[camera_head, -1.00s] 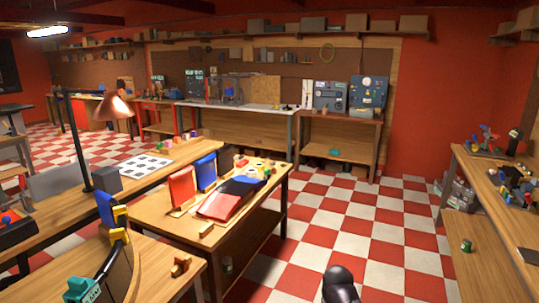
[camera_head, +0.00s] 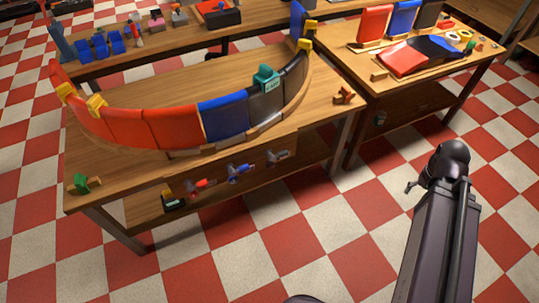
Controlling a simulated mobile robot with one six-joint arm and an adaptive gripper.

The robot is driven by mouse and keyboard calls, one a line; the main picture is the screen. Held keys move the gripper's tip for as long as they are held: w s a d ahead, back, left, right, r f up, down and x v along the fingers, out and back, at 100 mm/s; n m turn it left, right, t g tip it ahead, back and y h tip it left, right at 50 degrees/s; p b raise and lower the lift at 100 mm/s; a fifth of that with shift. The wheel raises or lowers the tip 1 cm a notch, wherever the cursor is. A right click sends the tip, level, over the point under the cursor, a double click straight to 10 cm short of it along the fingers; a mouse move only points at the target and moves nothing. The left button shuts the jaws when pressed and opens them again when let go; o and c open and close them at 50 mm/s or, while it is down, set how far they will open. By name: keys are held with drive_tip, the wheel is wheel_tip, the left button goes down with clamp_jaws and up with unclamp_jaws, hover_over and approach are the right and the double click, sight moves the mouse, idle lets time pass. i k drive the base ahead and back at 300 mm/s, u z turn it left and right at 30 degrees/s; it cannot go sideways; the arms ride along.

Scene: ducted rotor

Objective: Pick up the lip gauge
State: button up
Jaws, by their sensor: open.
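A teal block with a pale label (camera_head: 266,79), which I take to be the lip gauge, sits on the upper edge of the curved ring of panels (camera_head: 170,127). It is over the dark grey panels, right of the blue one. My gripper (camera_head: 412,186) shows only as a small dark hooked tip left of my arm's end; the rest is hidden behind the arm. It is open, over the floor right of the workbench, well apart from the teal block. I see nothing held in it.
The ring stands on a wooden workbench (camera_head: 135,75), with yellow clamps (camera_head: 96,104) on its rim. A green piece (camera_head: 82,183) and a small wooden block (camera_head: 343,95) lie on the bench. Tools lie on its lower shelf. A second table (camera_head: 430,82) holds coloured panels. The checkered floor in front is clear.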

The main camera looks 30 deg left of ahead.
sight(270, 79)
drive_tip(key=u, duration=0.75)
